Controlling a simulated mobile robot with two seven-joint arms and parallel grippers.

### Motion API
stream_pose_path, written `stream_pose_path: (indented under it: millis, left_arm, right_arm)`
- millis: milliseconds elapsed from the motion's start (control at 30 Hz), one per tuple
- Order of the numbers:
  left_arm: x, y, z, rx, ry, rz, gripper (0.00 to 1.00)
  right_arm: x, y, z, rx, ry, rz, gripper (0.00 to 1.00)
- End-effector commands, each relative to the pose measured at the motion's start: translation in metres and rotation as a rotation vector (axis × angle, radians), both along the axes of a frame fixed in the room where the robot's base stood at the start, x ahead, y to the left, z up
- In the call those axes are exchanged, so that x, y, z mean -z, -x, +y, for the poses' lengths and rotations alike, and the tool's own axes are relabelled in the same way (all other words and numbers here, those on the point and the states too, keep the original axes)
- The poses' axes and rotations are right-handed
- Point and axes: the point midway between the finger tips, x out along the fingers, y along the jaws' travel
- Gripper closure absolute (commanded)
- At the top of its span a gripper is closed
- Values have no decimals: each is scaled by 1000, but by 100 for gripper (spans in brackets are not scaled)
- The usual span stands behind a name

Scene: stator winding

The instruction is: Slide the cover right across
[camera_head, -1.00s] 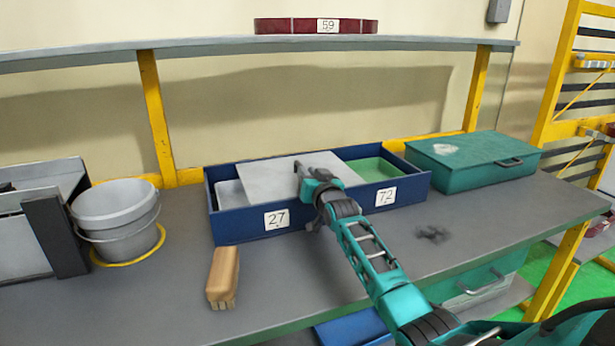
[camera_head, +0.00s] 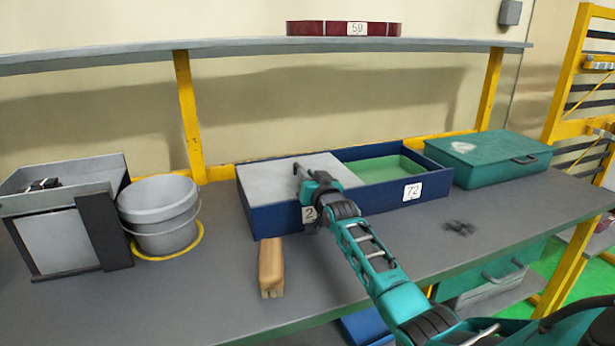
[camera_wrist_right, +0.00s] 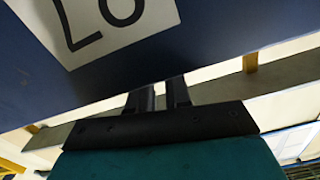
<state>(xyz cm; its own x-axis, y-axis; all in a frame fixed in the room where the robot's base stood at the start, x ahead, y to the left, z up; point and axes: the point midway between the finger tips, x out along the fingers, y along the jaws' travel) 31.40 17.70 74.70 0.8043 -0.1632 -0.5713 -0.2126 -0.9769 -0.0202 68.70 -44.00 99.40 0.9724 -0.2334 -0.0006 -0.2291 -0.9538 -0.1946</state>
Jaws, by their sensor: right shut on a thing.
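The grey flat cover (camera_head: 268,182) lies over the left compartment of the blue box (camera_head: 268,220). The right compartment (camera_head: 385,168) is uncovered and shows a green floor. My right gripper (camera_head: 300,172) is at the cover's front part, above the front wall, and is shut on the cover; its exact grip is partly hidden by the wrist. In the right wrist view the fingers (camera_wrist_right: 160,92) reach past the blue front wall with its number label (camera_wrist_right: 110,20); the cover cannot be made out there. Label 72 (camera_head: 412,192) marks the right compartment. My left gripper is not in view.
A wooden-handled brush (camera_head: 270,267) lies in front of the box. A grey bucket (camera_head: 160,213) and a grey bin (camera_head: 60,235) stand left. A green case (camera_head: 490,160) stands close to the box's right end. A small dark object (camera_head: 460,228) lies on the bench at right.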

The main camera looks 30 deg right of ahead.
Motion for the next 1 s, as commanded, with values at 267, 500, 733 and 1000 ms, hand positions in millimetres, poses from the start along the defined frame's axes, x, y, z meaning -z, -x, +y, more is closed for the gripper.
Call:
stream_pose_path:
  millis: [267,500,733,1000]
  left_arm:
    - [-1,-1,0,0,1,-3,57]
    - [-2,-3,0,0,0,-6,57]
    - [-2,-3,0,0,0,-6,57]
    - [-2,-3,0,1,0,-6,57]
  right_arm:
    - [-1,0,1,-2,-3,-2,100]
    - [0,-1,3,-5,-3,-3,100]
    - [0,-1,3,-5,-3,-2,65]
    - [0,0,1,-1,-1,0,61]
